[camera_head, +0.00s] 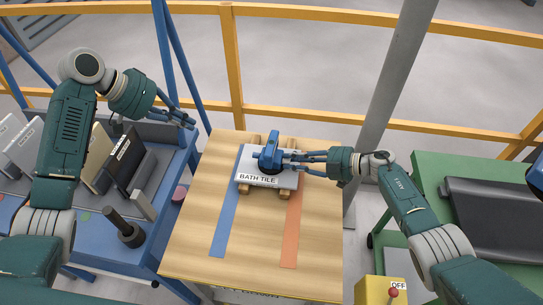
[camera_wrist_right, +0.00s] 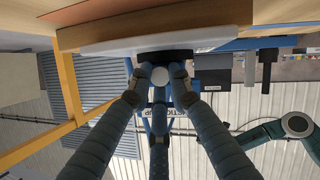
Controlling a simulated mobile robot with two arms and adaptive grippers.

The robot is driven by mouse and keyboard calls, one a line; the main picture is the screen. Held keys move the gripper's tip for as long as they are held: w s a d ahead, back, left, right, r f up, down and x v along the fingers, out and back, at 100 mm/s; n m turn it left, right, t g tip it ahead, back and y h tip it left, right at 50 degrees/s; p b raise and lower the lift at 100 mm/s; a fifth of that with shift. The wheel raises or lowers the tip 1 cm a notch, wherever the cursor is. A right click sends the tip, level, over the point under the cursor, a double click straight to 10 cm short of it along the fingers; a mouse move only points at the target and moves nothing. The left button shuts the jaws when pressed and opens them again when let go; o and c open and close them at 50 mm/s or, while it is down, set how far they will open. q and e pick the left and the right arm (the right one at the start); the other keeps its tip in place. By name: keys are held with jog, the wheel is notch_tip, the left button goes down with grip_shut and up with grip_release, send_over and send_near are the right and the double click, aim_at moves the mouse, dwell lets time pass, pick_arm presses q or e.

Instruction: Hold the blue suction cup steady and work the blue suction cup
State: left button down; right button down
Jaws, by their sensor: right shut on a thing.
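The blue suction cup (camera_head: 270,153) sits on a white slab labelled BATH TILE (camera_head: 280,179), which rests on wooden blocks on the table. My right gripper (camera_head: 285,160) reaches in from the right and is shut on the suction cup. In the right wrist view, which is upside down, my right fingertips (camera_wrist_right: 161,82) close around it, with its dark disc (camera_wrist_right: 165,55) against the tile (camera_wrist_right: 150,40). My left gripper (camera_head: 190,124) hangs over the blue bench at the left, apart from the cup. Its fingertips are too small to judge their gap.
The wooden table (camera_head: 190,245) has a blue strip (camera_head: 228,220) and an orange strip (camera_head: 291,235). A blue bench (camera_head: 90,225) with upright panels stands left, a green bench (camera_head: 425,170) right. A grey post (camera_head: 385,110) rises behind my right arm. A yellow OFF switch box (camera_head: 375,290) is in front.

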pick_arm(q)
jog(key=shift+s+a+r, duration=0.2)
jog(key=shift+a+r, duration=0.05)
jog(key=shift+r, duration=0.15)
pick_arm(e)
jog(key=shift+s+d+f, duration=0.1)
jog(key=shift+s+f, duration=0.05)
jog(key=shift+f, duration=0.2)
jog(key=c, duration=1.5)
grip_release()
jog(key=shift+c, duration=0.2)
pick_arm(q)
jog(key=shift+w+f, duration=0.1)
jog(key=shift+w, duration=0.05)
pick_arm(e)
jog(key=shift+w+r, duration=0.15)
jog(key=shift+w, duration=0.05)
jog(key=v, duration=1.2)
